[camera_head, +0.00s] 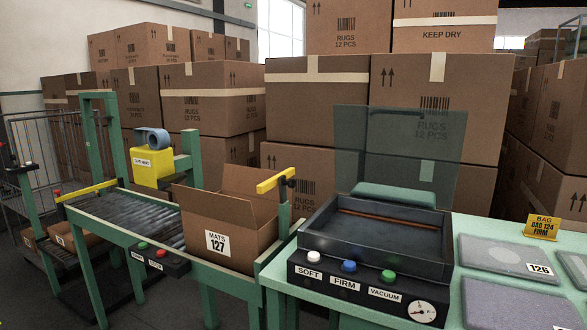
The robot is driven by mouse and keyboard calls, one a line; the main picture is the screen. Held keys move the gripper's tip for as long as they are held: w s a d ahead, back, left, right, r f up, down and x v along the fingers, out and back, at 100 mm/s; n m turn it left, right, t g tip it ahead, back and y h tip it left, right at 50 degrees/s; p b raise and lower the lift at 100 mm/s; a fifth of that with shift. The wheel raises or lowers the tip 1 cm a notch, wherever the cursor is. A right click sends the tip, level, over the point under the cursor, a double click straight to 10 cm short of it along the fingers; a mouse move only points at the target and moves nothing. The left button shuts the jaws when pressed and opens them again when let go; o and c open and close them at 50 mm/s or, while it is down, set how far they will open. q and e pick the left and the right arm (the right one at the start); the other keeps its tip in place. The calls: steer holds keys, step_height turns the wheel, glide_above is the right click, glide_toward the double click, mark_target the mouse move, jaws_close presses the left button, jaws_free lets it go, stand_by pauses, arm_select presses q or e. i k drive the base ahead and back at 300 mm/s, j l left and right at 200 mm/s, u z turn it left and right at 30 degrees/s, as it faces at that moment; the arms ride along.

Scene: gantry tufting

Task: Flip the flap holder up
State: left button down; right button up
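An open carton (231,225) labelled MATS 127 stands on the roller conveyor (130,220), its flaps spread. A yellow bar (275,181) with a dark pivot on a green post stands at the carton's right side, tilted slightly up to the right; it looks like the flap holder. A second yellow bar (90,190) lies across the conveyor's left part. I cannot tell for sure which bar is the flap holder. Neither of my grippers is in view.
A yellow tape head (152,167) hangs at a green frame over the conveyor. Right of the carton is a vacuum machine (375,240) with its clear lid raised and several buttons. Bagged mats (508,258) and a yellow sign (541,228) lie further right. Stacked cartons fill the back.

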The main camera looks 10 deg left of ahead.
mark_target(280, 179)
steer(key=i+j+z, duration=0.1)
steer(key=i+z, duration=0.2)
steer(key=i, duration=0.2)
steer(key=i+j+z, duration=0.25)
steer(key=i, duration=0.2)
